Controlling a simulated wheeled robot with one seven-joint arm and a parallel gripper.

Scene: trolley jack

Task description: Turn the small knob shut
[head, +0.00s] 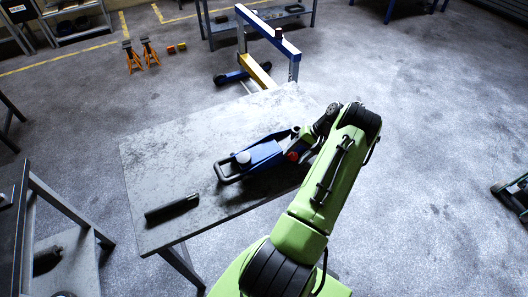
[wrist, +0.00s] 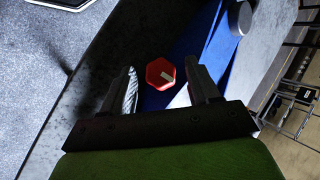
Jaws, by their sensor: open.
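The small knob is a red hexagonal knob with a pale mark (wrist: 160,73). It also shows as a red spot in the head view (head: 292,156), at the right end of the blue trolley jack (head: 264,153). The jack lies on the grey table (head: 150,160); its blue body also shows in the wrist view (wrist: 195,45). My gripper (wrist: 160,68) is open, with one finger on each side of the knob in the wrist view. I cannot tell whether the fingers touch it. In the head view my arm hides most of the gripper.
A black bar (head: 172,208) lies on the table's front left. A blue and yellow hoist frame (head: 262,70) stands behind the table. Orange jack stands (head: 140,54) are on the floor at the back left. The table's left part is mostly clear.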

